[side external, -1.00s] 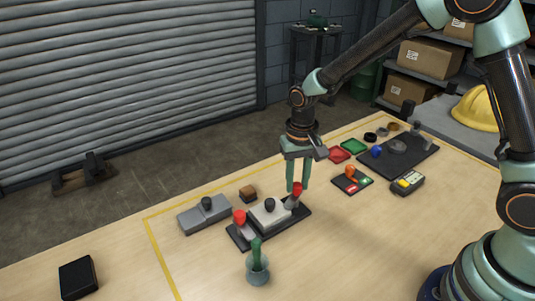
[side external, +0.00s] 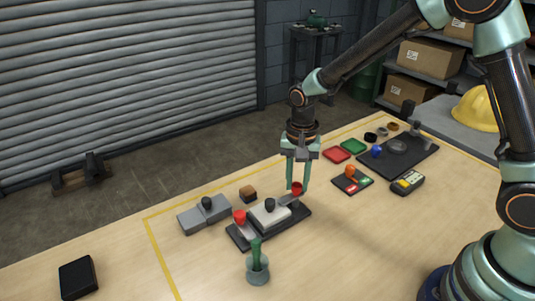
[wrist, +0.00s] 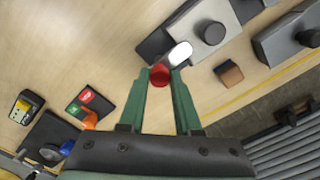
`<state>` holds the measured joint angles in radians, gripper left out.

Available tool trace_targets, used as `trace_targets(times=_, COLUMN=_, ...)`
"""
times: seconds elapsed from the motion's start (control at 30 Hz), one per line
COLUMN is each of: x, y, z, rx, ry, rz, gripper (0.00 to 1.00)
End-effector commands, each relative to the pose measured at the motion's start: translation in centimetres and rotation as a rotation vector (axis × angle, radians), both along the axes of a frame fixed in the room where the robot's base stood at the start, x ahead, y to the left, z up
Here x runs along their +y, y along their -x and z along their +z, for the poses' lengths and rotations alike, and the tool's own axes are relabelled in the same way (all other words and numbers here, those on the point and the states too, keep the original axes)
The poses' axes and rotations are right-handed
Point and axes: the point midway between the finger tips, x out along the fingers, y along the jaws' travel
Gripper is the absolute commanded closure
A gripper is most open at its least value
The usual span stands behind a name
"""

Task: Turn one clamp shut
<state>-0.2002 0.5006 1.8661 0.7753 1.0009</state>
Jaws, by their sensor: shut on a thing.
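My gripper (side external: 298,184) points down at the far right end of the dark base (side external: 304,216). Its fingers are shut on the red knob (side external: 297,188) of the right clamp, which also shows between the fingertips in the wrist view (wrist: 160,76). The clamp's pale bar (wrist: 180,54) points from the knob towards the light grey casing part (side external: 262,219); whether it overlaps that part's edge is hard to tell. The casing part sits on the base and has a black knob (side external: 270,204). The left clamp's red knob (side external: 240,217) stands at the near left end.
A grey block with a black knob (side external: 204,215) and a small brown block (side external: 248,193) lie to the left. A green-handled tool in a grey holder (side external: 257,269) stands in front. A small panel with an orange knob (side external: 351,182) and a yellow meter (side external: 407,182) lie to the right.

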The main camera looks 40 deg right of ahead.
Motion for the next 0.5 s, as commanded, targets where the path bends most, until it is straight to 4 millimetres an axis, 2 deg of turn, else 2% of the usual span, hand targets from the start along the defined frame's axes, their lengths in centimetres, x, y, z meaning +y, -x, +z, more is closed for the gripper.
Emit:
trace_targets(times=0.23, x=-0.05, y=-0.12, z=0.18, rx=-0.004, ry=-0.001, rz=-0.003, gripper=1.00)
trace_targets(times=0.27, x=-0.04, y=-0.13, z=0.18, rx=-0.004, ry=-0.001, rz=-0.003, gripper=0.64)
trace_targets(times=0.3, x=-0.05, y=-0.13, z=0.18, rx=-0.004, ry=-0.001, rz=-0.002, gripper=0.49)
trace_targets(times=0.33, x=-0.04, y=-0.13, z=0.17, rx=-0.004, ry=-0.001, rz=-0.002, gripper=0.38)
trace_targets(times=0.5, x=-0.03, y=-0.07, z=0.09, rx=-0.002, ry=-0.001, rz=-0.001, gripper=0.38)
